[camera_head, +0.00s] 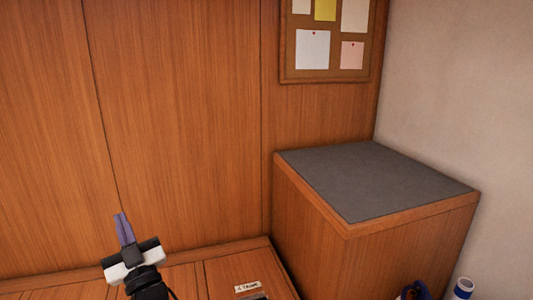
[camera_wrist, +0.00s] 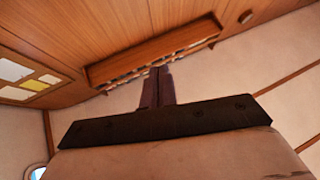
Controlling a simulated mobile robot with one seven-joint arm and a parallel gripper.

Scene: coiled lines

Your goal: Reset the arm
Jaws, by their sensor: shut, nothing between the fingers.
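My gripper (camera_head: 121,216) shows at the lower left of the head view, with its purple fingers together and pointing up. Nothing is between the fingers. It is in front of the wood-panelled wall and above the wooden surface, apart from both as far as I can tell. In the wrist view my gripper (camera_wrist: 161,70) is shut, its fingers pointing toward a wooden rail or shelf (camera_wrist: 150,52) high on the panelling. Most of my arm is out of the frame.
A wooden box with a grey top (camera_head: 375,180) stands right of my gripper. A cork board (camera_head: 331,76) with paper notes hangs above it. A labelled plate (camera_head: 247,287) lies on the low wooden surface. A blue and white cylinder (camera_head: 463,289) and a dark blue item (camera_head: 414,290) show at the bottom right.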

